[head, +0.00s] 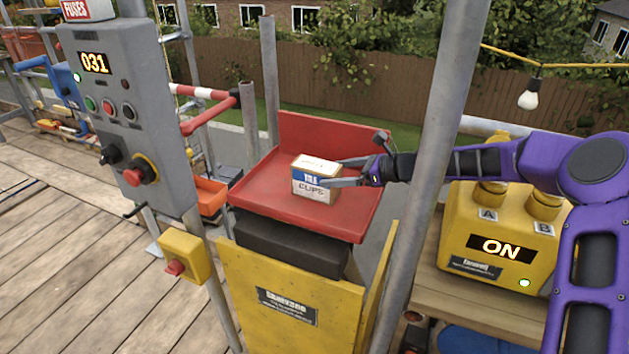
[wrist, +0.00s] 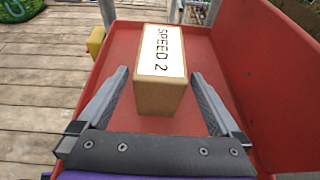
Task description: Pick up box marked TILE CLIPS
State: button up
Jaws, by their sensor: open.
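The box (head: 312,181) marked TILE CLIPS stands on the red tray (head: 262,196) of the hoist in the head view. Its front label is blue and white and only partly legible. In the wrist view the brown cardboard box (wrist: 162,78) has a white top strip reading SPEED 2. My gripper (head: 345,172) reaches in from the right in the head view. In the wrist view my gripper (wrist: 160,85) is open, one finger on each side of the box, with gaps visible beside it. Whether the box's underside touches the tray is hidden.
A red back wall (head: 318,148) rises behind the tray. A grey pole (head: 432,150) stands close by my arm. A grey control panel (head: 130,105) is at left, and a yellow ON unit (head: 500,235) at right. Plank floor lies at lower left.

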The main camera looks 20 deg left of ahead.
aim_at(321, 176)
jog(key=x, duration=0.5)
jog(key=shift+f+b, duration=0.3)
jog(key=shift+f, duration=0.05)
grip_shut()
jog(key=shift+r, duration=0.15)
